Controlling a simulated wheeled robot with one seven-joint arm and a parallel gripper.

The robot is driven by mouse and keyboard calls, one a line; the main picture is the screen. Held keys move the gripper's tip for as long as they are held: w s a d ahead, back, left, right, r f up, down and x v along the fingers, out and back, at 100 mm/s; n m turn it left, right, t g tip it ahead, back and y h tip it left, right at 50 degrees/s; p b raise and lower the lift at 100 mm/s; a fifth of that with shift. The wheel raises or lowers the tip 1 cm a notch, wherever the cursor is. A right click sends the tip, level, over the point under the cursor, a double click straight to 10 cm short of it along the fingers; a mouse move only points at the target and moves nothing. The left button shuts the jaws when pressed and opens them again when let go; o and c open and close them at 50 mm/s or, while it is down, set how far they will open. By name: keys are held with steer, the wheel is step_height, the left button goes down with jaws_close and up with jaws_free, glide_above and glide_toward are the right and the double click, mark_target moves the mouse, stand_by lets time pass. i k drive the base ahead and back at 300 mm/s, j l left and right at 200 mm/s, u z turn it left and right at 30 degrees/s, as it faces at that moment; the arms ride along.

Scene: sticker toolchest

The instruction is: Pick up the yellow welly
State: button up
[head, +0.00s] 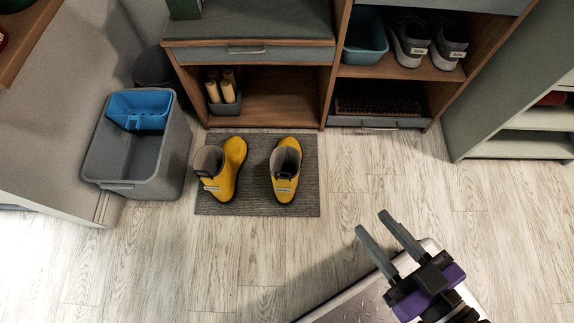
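Two yellow wellies stand upright and apart on a dark grey mat (255,205) on the floor. The left welly (234,158) has its toe turned to the upper right. The right welly (286,185) has its toe toward the bottom of the picture. My gripper (375,223) is at the lower right, to the right of and below the mat. Its two grey fingers are apart with nothing between them, and it touches neither welly.
A grey bin (150,150) with a blue insert (139,110) stands left of the mat. A wooden shelf unit (252,125) stands behind it, holding grey shoes (410,42) and a blue tub (365,42). Wood floor between mat and gripper is clear.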

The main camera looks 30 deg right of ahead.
mark_target(286, 160)
steer(key=i+j, duration=0.1)
steer(key=j, duration=0.25)
steer(key=i+j, duration=0.15)
steer(key=j, duration=0.2)
steer(key=i+j, duration=0.1)
steer(key=j, duration=0.25)
steer(key=i+j, duration=0.15)
steer(key=j, duration=0.2)
steer(key=i+j, duration=0.1)
steer(key=j, duration=0.25)
steer(key=u, duration=0.05)
